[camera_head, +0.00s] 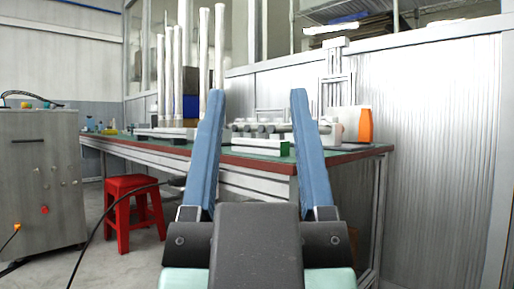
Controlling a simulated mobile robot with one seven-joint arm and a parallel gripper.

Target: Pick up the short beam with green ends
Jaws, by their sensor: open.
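A short low bar with green on it (262,149) lies near the front edge of the green-topped table (345,150). It looks like the short beam with green ends, but it is small and its left part is close to my left finger, so I cannot tell both ends clearly. My gripper (254,94) has two long blue fingers spread wide apart and pointing up in the picture. The bar shows in the gap between them, farther off. The gripper is open, with nothing between its fingers.
Grey cylindrical parts (270,127) sit just behind the bar. An orange bottle (365,125) stands on the table at right. Tall white tubes (203,50) stand at the back left. A red stool (133,205) and a grey cabinet (40,180) are on the left.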

